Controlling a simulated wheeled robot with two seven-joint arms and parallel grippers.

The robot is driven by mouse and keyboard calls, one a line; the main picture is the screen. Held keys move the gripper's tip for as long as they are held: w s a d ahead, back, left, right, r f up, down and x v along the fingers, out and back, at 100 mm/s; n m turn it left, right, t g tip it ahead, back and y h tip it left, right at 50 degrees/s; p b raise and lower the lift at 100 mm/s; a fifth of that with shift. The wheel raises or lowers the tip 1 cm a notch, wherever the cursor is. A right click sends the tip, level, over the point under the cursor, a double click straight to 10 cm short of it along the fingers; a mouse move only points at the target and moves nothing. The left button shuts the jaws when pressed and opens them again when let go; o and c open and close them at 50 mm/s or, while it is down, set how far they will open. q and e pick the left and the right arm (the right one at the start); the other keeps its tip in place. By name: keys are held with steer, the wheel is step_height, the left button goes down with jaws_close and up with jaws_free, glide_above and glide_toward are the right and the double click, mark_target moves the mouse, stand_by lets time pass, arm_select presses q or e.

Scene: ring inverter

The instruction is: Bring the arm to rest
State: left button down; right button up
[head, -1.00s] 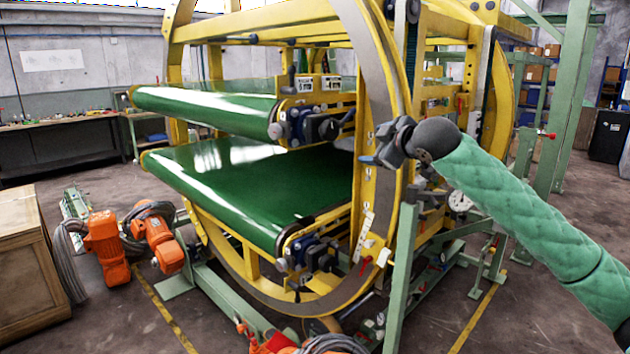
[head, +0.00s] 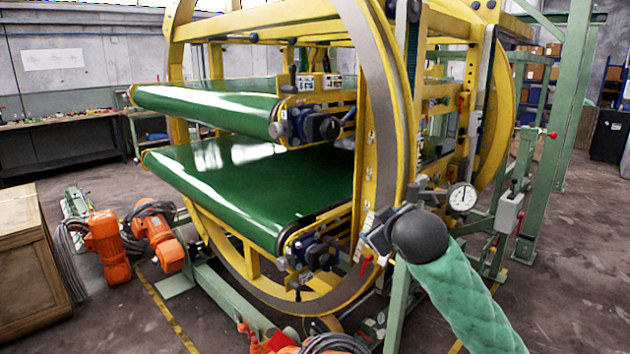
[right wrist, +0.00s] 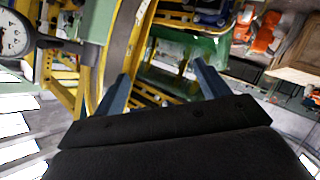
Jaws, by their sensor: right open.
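My right arm (head: 465,300) has a green padded sleeve and comes in from the lower right in the head view. Its dark wrist covers most of the right gripper (head: 374,238), which overlaps the lower right of the yellow ring in the picture. In the right wrist view the two blue-grey fingers of the right gripper (right wrist: 158,78) stand wide apart with nothing between them. The yellow ring inverter (head: 385,120) with two green belts (head: 250,185) fills the middle of the head view. My left gripper is not in view.
A round dial gauge (head: 462,197) and a grey box (head: 508,213) are right of my wrist. Green posts (head: 560,100) stand at the right. Orange motors (head: 106,245) and a wooden crate (head: 30,255) are at the left. Open floor (head: 570,260) lies at the right.

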steer(key=s+f+m+g, duration=0.1)
steer(key=s+f, duration=0.4)
steer(key=f, duration=0.3)
steer(key=s+f+m+g, duration=0.2)
steer(key=s+f, duration=0.2)
steer(key=f, duration=0.5)
steer(key=s+f+m+g, duration=0.2)
steer(key=s+f+g, duration=0.6)
steer(key=s+f, duration=2.2)
steer(key=s, duration=0.4)
steer(key=shift+s+a+f+m, duration=0.15)
steer(key=shift+a+f+m, duration=0.2)
steer(key=shift+m, duration=0.05)
